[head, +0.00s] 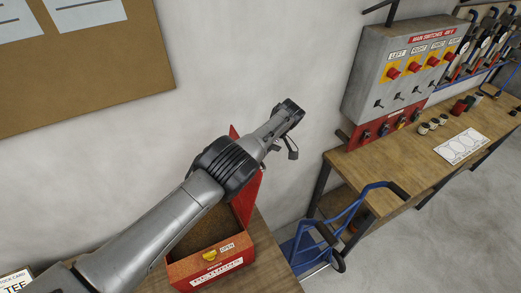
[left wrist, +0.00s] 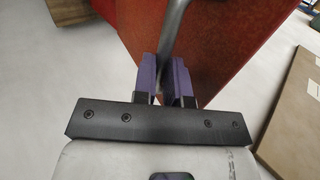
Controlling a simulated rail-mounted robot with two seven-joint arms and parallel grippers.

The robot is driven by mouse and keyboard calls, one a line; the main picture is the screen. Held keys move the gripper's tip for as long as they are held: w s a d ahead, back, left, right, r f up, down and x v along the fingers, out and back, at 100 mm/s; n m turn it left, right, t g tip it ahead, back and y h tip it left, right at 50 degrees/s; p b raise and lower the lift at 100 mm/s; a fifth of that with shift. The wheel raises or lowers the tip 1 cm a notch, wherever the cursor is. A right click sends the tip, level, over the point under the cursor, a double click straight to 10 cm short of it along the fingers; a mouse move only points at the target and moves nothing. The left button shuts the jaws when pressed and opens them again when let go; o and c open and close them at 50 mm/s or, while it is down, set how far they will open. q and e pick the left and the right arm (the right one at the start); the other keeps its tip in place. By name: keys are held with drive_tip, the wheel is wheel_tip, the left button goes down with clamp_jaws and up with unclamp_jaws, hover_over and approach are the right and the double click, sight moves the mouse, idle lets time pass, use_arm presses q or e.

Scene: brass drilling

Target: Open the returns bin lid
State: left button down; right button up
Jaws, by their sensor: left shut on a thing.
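The red returns bin (head: 182,274) stands on a wooden bench at the lower middle of the head view, with a yellow knob, an OPEN label and its inside partly visible. Its red lid (head: 249,200) is raised on the wall side, partly hidden by my left arm. In the left wrist view the lid (left wrist: 225,35) is a large red plate behind the fingers. My left gripper (left wrist: 172,72) has purple pads shut on a grey bar handle (left wrist: 177,22) in front of the lid. In the head view I cannot make out its fingertips. My right gripper is not in view.
A grey switch box (head: 378,60) hangs on the wall to the right, above a second wooden bench (head: 385,175) with small parts and a white sheet. A blue hand truck (head: 318,246) stands between the benches. A cork board (head: 85,78) is on the wall at upper left.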

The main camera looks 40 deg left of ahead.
use_arm(q)
drive_tip(key=shift+d+f, duration=0.2)
drive_tip(key=shift+f, duration=0.05)
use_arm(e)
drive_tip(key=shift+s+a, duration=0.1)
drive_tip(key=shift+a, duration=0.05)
use_arm(q)
drive_tip(key=c, duration=1.6)
unclamp_jaws()
drive_tip(key=shift+s, duration=0.1)
drive_tip(key=shift+o, duration=1)
drive_tip(key=shift+d+f, duration=0.1)
drive_tip(key=shift+d, duration=0.05)
drive_tip(key=shift+o, duration=1.2)
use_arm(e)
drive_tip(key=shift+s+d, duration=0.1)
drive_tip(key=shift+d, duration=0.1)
use_arm(q)
drive_tip(key=shift+r, duration=0.2)
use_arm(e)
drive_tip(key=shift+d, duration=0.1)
